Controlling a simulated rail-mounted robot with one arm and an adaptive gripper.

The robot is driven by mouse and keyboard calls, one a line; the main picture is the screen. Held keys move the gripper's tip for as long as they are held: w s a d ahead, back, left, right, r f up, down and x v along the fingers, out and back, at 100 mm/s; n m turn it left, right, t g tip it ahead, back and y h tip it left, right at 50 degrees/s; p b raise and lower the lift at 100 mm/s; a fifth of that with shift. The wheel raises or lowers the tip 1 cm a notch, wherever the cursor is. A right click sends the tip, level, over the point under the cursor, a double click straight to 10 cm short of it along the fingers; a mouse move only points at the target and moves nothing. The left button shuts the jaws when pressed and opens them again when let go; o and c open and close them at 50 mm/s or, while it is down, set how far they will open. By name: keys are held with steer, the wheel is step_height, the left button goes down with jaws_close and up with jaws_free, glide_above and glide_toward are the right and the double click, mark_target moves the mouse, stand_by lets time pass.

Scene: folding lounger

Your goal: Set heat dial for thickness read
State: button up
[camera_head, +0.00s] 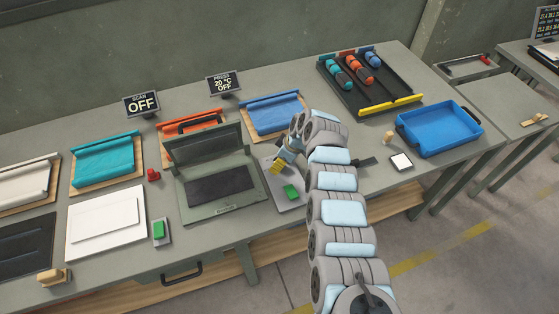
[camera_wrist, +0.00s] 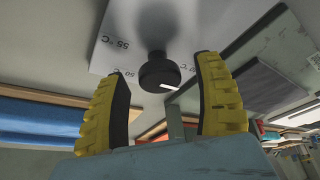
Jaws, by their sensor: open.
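The heat dial (camera_wrist: 158,72) is a small black knob with a white pointer line. It stands on a pale plate (camera_wrist: 112,22) marked with temperatures; "55 °C" is readable on the left, and other marks are partly hidden or too small. My gripper (camera_wrist: 162,75) is open, with one yellow ridged finger on each side of the knob and gaps showing between. In the head view my gripper (camera_head: 277,166) is over the grey control panel (camera_head: 284,203) right of the press (camera_head: 222,178); the dial is hidden there. The press display (camera_head: 223,84) reads "20 °C OFF".
A green button (camera_head: 291,191) sits on the panel near my gripper. The scan display (camera_head: 142,103) reads "OFF". A blue sheet roll (camera_head: 273,115) lies behind the panel. A blue tray (camera_head: 438,129) and a black rack (camera_head: 350,88) stand to the right.

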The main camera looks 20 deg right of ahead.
steer(key=c, duration=1.2)
